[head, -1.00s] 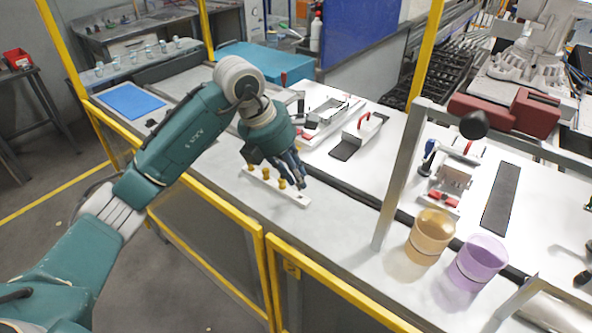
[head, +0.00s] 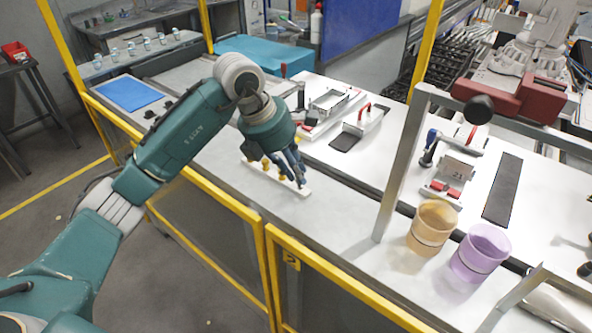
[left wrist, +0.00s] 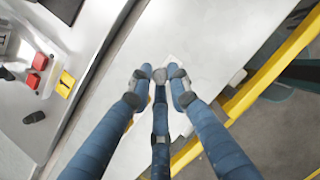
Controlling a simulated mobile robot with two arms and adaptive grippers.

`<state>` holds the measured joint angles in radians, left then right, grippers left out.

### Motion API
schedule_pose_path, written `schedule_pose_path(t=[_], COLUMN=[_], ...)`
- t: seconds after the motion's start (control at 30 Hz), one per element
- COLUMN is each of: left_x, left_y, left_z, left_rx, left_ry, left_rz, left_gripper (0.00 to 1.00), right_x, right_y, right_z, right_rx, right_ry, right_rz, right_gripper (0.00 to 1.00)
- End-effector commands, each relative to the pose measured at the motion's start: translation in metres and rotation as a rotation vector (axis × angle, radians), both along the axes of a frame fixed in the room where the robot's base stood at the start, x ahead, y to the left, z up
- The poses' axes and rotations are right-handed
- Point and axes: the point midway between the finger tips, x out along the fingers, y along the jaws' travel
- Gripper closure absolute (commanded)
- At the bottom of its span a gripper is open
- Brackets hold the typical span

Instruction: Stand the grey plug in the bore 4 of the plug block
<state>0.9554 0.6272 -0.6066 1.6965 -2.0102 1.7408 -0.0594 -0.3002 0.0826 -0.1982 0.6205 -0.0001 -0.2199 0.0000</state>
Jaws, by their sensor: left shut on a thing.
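The plug block (head: 257,174) is a narrow white bar on the light bench in the head view, with several yellow plugs (head: 267,163) standing in it. My left gripper (head: 301,183) is over its near right end, fingers pointing down. In the left wrist view my left gripper (left wrist: 160,76) is closed on a small round grey thing, which looks like the grey plug (left wrist: 160,75). The fingers hide most of the plug in the head view. They also hide most of the block in the left wrist view. I cannot tell whether the plug is inside a bore. My right gripper is not in view.
An orange cup (head: 432,228) and a purple cup (head: 481,253) stand to the right, beyond a grey post (head: 402,165). Clamps and a red-handled tool (head: 364,118) lie behind the block. A yellow rail (head: 215,192) runs along the near edge.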

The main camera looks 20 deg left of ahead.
Motion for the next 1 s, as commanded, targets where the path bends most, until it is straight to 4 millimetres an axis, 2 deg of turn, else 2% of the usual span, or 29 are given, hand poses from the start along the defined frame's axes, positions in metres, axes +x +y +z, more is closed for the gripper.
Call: schedule_pose_path(t=[1.0], left_x=[-0.0001], left_y=[-0.0009], left_z=[-0.0042], left_rx=[-0.001], left_ry=[0.000], left_rz=[-0.001], left_gripper=[0.97], right_x=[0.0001], right_y=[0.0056], right_z=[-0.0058], right_rx=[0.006], right_ry=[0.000], right_rz=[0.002], right_gripper=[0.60])
